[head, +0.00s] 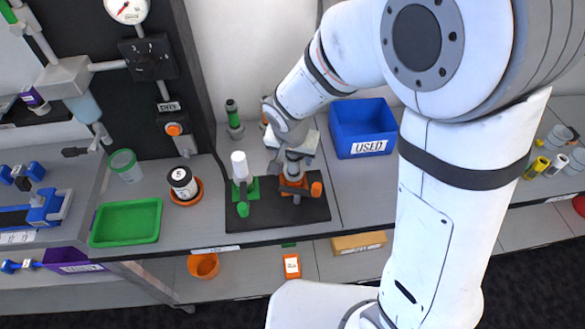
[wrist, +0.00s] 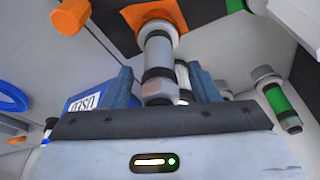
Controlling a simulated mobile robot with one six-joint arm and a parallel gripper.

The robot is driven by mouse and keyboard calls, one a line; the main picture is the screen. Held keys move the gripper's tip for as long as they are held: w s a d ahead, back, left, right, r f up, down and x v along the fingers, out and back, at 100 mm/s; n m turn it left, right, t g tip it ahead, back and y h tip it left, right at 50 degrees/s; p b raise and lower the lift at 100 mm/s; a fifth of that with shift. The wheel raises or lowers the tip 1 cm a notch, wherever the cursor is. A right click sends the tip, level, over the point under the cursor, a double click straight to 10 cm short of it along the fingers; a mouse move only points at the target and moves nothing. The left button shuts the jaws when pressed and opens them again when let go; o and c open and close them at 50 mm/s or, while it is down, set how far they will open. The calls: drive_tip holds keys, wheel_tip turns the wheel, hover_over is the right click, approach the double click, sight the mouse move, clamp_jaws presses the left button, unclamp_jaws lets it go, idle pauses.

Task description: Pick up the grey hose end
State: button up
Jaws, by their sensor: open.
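The grey hose end (wrist: 158,48) is a grey cylinder with dark bands, standing in an orange holder (wrist: 130,14) on a black mat. My gripper (wrist: 162,80) is open, one blue-grey finger on each side of the hose end; I cannot tell whether they touch it. In the head view my gripper (head: 297,146) points down just above the orange holder (head: 293,184) on the black mat (head: 250,217), and hides most of the hose end.
A white-topped fitting (head: 239,166) in a green holder stands close left of my gripper. A green-banded fitting (head: 233,118) stands behind. The blue USED bin (head: 362,125) is to the right. A black cup (head: 182,181) and a green tray (head: 127,222) are to the left.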

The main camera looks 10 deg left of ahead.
drive_tip(key=shift+c, duration=0.2)
clamp_jaws()
idle(0.4)
